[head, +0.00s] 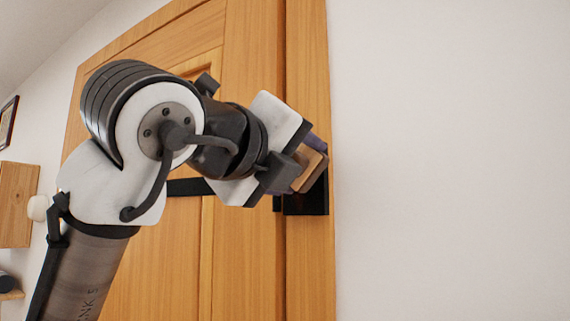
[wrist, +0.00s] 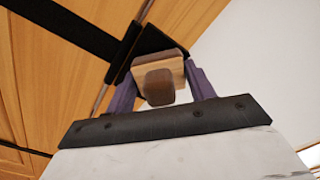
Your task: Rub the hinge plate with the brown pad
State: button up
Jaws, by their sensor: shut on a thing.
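The brown pad (head: 309,171) is a small tan block held at the end of my arm. In the wrist view the pad (wrist: 173,67) shows a darker rounded brown part facing the camera. My gripper (head: 312,158) is shut on it, with a purple finger on each side in the wrist view (wrist: 161,78). The black hinge plate (head: 307,203) is on the wooden frame at the door's right edge, partly hidden behind my gripper and the pad. In the wrist view the plate (wrist: 148,40) lies right behind the pad. I cannot tell whether they touch.
A black strap (head: 188,187) runs across the wooden door (head: 245,250) toward the plate. A bare white wall (head: 450,160) is to the right. A wooden box (head: 17,205) and a picture frame (head: 8,122) are at the far left.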

jog(key=shift+s+d, duration=0.7)
jog(key=shift+d, duration=0.35)
jog(key=v, duration=0.6)
jog(key=shift+a, duration=0.1)
jog(key=v, duration=0.3)
dwell(0.5)
